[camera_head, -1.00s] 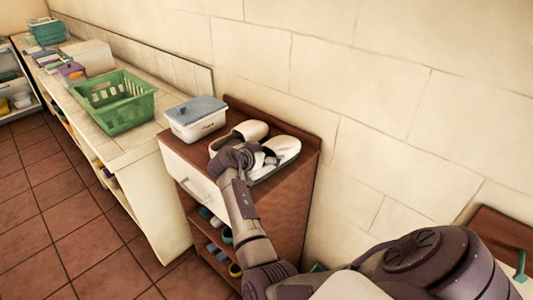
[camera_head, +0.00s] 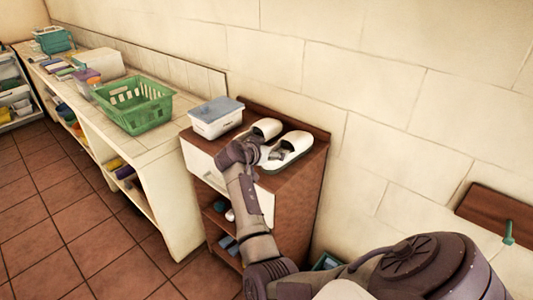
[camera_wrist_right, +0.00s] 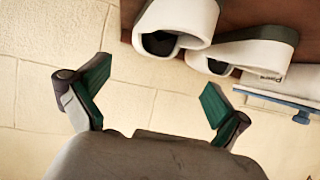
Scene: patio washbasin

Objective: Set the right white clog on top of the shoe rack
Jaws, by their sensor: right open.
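The right white clog (camera_head: 289,153) rests on the brown top of the shoe rack (camera_head: 300,176), beside the left white clog (camera_head: 262,129). In the right wrist view the right clog (camera_wrist_right: 180,18) and the left clog (camera_wrist_right: 250,50) show near the top edge, with dark openings. My right gripper (camera_head: 268,154) is at the front of the clogs and partly covers them in the head view. In the wrist view its green-padded fingers (camera_wrist_right: 155,82) are spread, with only pale wall between them and no clog held. My left gripper is not in view.
A lidded clear box (camera_head: 216,118) stands left of the clogs on the rack top. A tiled counter (camera_head: 160,148) with a green basket (camera_head: 135,104) adjoins on the left. The wall is close behind. Open floor (camera_head: 75,220) lies front left.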

